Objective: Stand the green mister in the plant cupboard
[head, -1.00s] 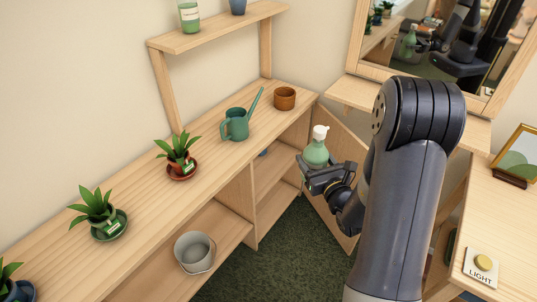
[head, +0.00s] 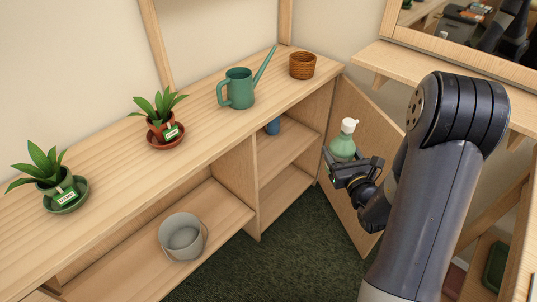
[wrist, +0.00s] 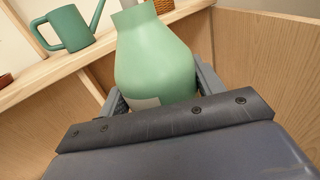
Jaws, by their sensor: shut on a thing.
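The green mister (head: 342,148) has a white top and is upright in my gripper (head: 345,165). My gripper is shut on its lower body. In the wrist view the mister (wrist: 155,58) fills the middle between the two fingers, its top cut off by the frame. The plant cupboard (head: 240,185) is the wooden unit along the wall, with an open right-hand compartment holding a shelf (head: 280,150). Its door (head: 365,130) stands open, behind the mister in the head view. My gripper is in front of the door, right of the compartment opening.
A small blue item (head: 273,126) stands on the compartment's shelf. A grey bucket (head: 182,237) is in the left bay. A teal watering can (head: 240,88), a brown pot (head: 302,65) and potted plants (head: 165,122) stand on top. A wooden table edge (head: 450,70) is at the right.

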